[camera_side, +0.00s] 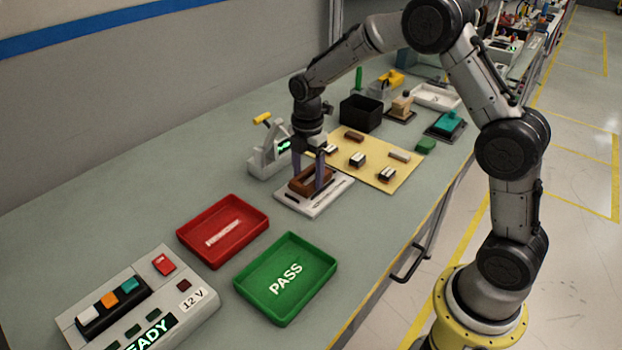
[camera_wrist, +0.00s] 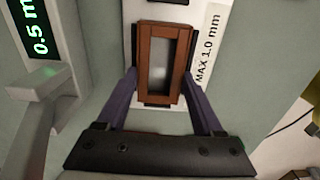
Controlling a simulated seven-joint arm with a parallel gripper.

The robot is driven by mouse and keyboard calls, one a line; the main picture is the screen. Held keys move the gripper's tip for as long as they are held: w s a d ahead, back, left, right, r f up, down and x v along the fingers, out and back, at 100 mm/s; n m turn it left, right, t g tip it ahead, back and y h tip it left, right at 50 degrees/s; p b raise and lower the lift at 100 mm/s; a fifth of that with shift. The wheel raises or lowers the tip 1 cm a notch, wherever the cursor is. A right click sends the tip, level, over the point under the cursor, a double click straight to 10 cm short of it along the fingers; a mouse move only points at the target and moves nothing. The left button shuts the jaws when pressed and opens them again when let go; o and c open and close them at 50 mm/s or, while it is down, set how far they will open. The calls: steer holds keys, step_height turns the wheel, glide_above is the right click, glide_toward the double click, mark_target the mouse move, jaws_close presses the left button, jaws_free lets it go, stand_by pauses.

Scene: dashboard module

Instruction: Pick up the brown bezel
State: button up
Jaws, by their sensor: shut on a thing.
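The brown bezel (camera_side: 303,183) is a rectangular frame with an open middle. It sits at a white fixture plate (camera_side: 322,204) with printed text. In the wrist view the bezel (camera_wrist: 146,60) stands upright in the picture, and the plate (camera_wrist: 207,50) beside it reads "MAX 1.0 mm". My gripper (camera_wrist: 160,82) is shut on the bezel, with one purple finger at each long side. In the side view my gripper (camera_side: 314,176) points down over the plate. I cannot tell whether the bezel touches the plate or is slightly lifted.
A grey gauge (camera_side: 268,158) with a green display stands close behind the plate. A red tray (camera_side: 222,250) and a green PASS tray (camera_side: 315,285) lie in front. A yellow mat (camera_side: 378,176) with several small parts and a black bin (camera_side: 361,113) are behind. A control box (camera_side: 185,318) stands front left.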

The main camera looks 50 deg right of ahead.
jaws_close()
steer(key=shift+r, duration=0.1)
